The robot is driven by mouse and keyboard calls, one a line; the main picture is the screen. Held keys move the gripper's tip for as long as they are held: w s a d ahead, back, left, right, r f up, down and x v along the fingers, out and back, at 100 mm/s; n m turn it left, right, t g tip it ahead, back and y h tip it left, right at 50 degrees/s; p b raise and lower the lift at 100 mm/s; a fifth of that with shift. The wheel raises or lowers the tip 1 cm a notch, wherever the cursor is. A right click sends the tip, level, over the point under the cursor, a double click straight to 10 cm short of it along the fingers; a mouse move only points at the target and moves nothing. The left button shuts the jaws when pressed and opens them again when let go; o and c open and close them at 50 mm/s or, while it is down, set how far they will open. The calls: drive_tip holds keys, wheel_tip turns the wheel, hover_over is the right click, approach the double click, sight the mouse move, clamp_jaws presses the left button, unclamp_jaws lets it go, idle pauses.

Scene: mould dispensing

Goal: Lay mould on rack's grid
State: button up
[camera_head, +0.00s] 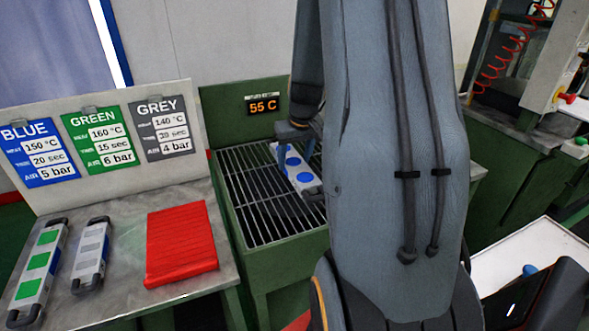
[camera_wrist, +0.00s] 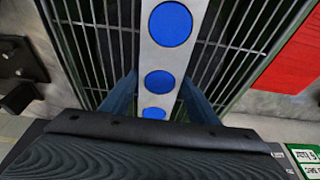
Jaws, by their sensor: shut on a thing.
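The mould (camera_head: 303,175) is a light grey bar with blue round spots. It lies over the rack's grid (camera_head: 258,199), a dark slatted top on a green stand. My gripper (camera_head: 297,151) is shut on the mould, with a blue finger on either side of it. In the wrist view the mould (camera_wrist: 168,57) runs away from my gripper (camera_wrist: 159,88), roughly along the bars of the grid (camera_wrist: 101,47). I cannot tell whether the mould touches the bars. My arm hides the right part of the rack in the head view.
A green-spotted mould (camera_head: 38,262) and a grey-spotted mould (camera_head: 91,255) lie on the left table beside a red ribbed mat (camera_head: 180,243). A sign board (camera_head: 100,140) stands behind them. The rack's display (camera_head: 263,103) reads 55 C. The grid's left part is bare.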

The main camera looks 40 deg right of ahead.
drive_tip(key=shift+f, duration=1.95)
drive_tip(key=shift+f, duration=0.1)
drive_tip(key=o, duration=1.7)
drive_tip(key=shift+o, duration=0.2)
drive_tip(key=b+v, duration=0.1)
drive_tip(key=v, duration=1)
drive_tip(key=shift+s+r, duration=0.2)
drive_tip(key=shift+r, duration=0.2)
drive_tip(key=s+a+f+n+g, duration=0.1)
drive_tip(key=s+a, duration=0.5)
drive_tip(key=a, duration=0.7)
drive_tip(key=s+a+f+n+g, duration=0.1)
drive_tip(key=s+a+f, duration=0.3)
drive_tip(key=a, duration=0.9)
drive_tip(key=shift+s+n+y, duration=0.4)
drive_tip(key=shift+s, duration=0.85)
drive_tip(key=shift+f, duration=0.1)
